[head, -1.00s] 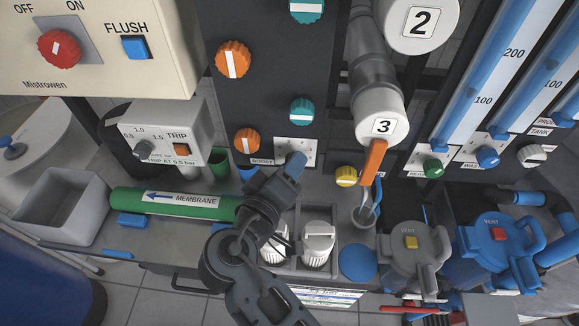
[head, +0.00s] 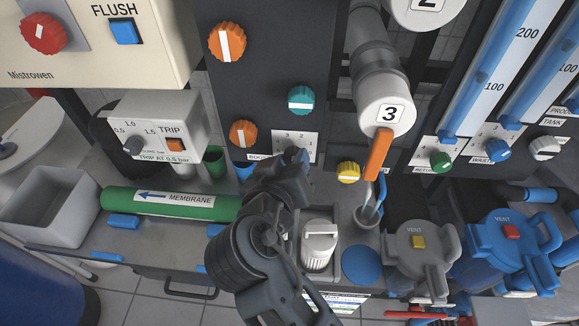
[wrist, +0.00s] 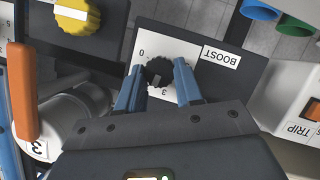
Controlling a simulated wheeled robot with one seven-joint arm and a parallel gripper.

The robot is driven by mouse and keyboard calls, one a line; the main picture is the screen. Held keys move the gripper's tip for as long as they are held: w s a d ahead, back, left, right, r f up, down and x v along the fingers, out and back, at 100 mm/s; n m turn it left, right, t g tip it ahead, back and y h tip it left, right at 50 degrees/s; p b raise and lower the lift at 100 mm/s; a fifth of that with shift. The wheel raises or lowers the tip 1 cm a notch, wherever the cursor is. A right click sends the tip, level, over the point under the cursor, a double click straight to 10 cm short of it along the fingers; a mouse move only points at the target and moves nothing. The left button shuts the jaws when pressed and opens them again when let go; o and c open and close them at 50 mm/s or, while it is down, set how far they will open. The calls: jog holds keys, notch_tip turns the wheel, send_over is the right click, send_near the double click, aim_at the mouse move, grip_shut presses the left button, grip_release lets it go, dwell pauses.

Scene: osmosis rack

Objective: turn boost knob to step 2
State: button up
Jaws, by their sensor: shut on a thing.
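The boost knob (wrist: 159,74) is a small black knob on a white scale plate (wrist: 185,49) in the wrist view, beside a BOOST label. The plate's printed 0 and 3 are readable. I cannot clearly tell which step the knob points to. My gripper (wrist: 159,68) has its two blue fingers on either side of the knob and is shut on it. In the head view my gripper (head: 297,156) reaches up to the lower edge of the scale plate (head: 296,140). There the knob is hidden behind it.
A yellow knob (head: 349,172) and an orange lever (head: 377,155) are close on the right. An orange knob (head: 243,133) and the TRIP box (head: 154,130) are on the left. A green MEMBRANE tube (head: 170,203) and a white ribbed cartridge (head: 319,245) are below.

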jog(key=shift+m+y+b, duration=0.6)
jog(key=shift+m+y, duration=0.1)
jog(key=shift+m, duration=0.2)
jog(key=o, duration=1)
jog(key=shift+d, duration=0.1)
jog(key=shift+o, duration=0.2)
jog(key=v, duration=0.7)
jog(key=shift+s+r+b, duration=0.2)
jog(key=shift+s+b, duration=0.15)
jog(key=shift+b, duration=0.1)
